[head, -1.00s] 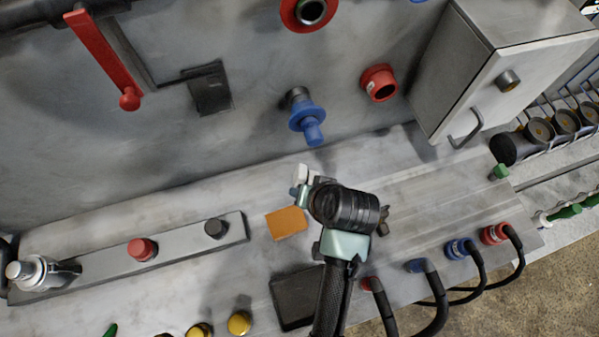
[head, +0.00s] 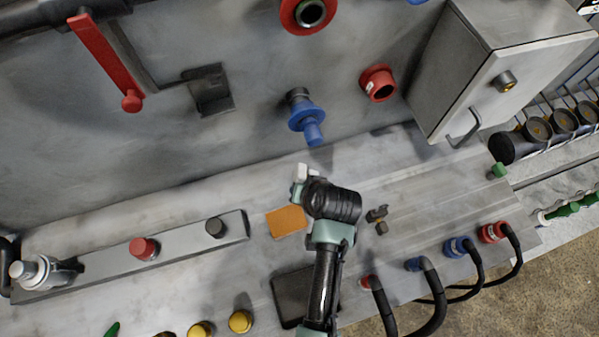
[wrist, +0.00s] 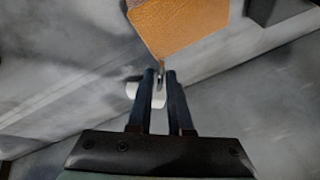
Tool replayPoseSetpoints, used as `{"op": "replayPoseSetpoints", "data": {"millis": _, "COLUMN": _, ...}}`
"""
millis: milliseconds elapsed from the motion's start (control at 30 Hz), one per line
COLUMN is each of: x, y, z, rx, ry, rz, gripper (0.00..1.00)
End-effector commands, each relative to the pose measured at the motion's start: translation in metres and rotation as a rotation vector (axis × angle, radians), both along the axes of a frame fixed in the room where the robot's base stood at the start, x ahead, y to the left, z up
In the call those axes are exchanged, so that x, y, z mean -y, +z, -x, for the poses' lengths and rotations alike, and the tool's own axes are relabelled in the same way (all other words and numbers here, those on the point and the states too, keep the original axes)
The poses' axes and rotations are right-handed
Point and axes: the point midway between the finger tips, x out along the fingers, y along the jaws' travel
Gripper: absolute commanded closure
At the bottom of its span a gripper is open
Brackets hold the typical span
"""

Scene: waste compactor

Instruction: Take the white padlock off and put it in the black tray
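The white padlock (head: 301,171) is at the tip of my gripper, beside the orange pad in the head view. In the wrist view my gripper (wrist: 160,74) has its two dark fingers close together, with a thin grey piece, seemingly the shackle, between the tips. The white padlock body (wrist: 145,94) shows behind the fingers and is partly hidden by them. The black tray (head: 291,296) lies on the bench below and left of my forearm, which covers its right side. The tray looks empty where it shows.
The orange pad (head: 287,221) lies on the bench left of my wrist. A blue knob (head: 308,121) and a red ring (head: 378,83) stick out of the wall above. A small dark fitting (head: 377,217) sits right of my wrist. Yellow buttons (head: 240,321) and hoses (head: 430,292) flank the tray.

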Motion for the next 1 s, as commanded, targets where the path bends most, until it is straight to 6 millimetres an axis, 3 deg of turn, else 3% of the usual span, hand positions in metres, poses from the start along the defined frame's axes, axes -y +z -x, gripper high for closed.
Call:
{"op": "replayPoseSetpoints", "data": {"millis": 100, "x": 0.0001, "y": 0.0001, "z": 0.0001, "rx": 0.000, "ry": 0.000, "rz": 0.000, "gripper": 1.00}}
{"op": "replayPoseSetpoints", "data": {"millis": 1000, "x": 0.0003, "y": 0.0004, "z": -0.0001, "rx": 0.001, "ry": -0.001, "rz": 0.000, "gripper": 1.00}}
